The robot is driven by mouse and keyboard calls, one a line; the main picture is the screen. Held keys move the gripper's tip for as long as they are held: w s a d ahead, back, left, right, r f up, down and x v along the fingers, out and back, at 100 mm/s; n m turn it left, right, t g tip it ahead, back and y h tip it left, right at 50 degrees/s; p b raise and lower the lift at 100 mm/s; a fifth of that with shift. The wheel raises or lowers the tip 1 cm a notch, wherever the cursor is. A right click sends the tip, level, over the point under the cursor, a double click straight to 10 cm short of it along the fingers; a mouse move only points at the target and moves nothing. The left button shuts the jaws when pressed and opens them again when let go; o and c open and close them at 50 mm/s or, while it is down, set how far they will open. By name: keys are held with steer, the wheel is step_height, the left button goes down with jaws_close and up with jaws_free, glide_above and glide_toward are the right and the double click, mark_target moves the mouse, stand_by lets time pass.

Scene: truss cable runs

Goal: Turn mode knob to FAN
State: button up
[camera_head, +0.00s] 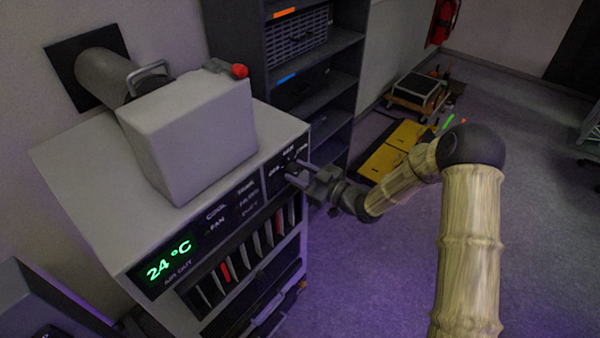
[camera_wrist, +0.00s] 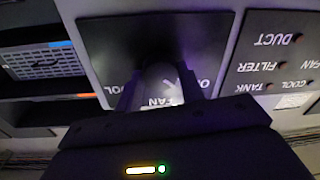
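The mode knob (camera_wrist: 160,78) is a dark knob with a white pointer on a black panel (camera_wrist: 224,32) of the grey cooling unit (camera_head: 70,165). In the wrist view, upside down, FAN is printed below the knob, with partly covered words to either side. The pointer slants towards the lower right, beside FAN. My gripper (camera_head: 296,172) is at this panel on the unit's right front corner. In the wrist view its dark fingers (camera_wrist: 163,92) stand on either side of the knob. Whether they press on it is too dark to tell. In the head view the knob is hidden.
A green display (camera_head: 168,262) reads 24 °C. A white tank (camera_head: 190,135) with a red cap stands on the unit. A dark shelf rack (camera_head: 330,95) stands close behind my gripper. Yellow cases (camera_head: 395,150) lie on the floor. The floor to the right is mostly clear.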

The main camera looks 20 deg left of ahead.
steer(key=shift+f+m, duration=0.1)
steer(key=shift+m, duration=0.3)
steer(key=m+b, duration=0.1)
steer(key=m, duration=0.3)
steer(key=shift+m+t+b, duration=0.3)
steer(key=shift+m+b, duration=0.1)
steer(key=shift+m, duration=2.3)
steer(key=o, duration=1)
steer(key=shift+c, duration=0.2)
steer(key=shift+d, duration=0.1)
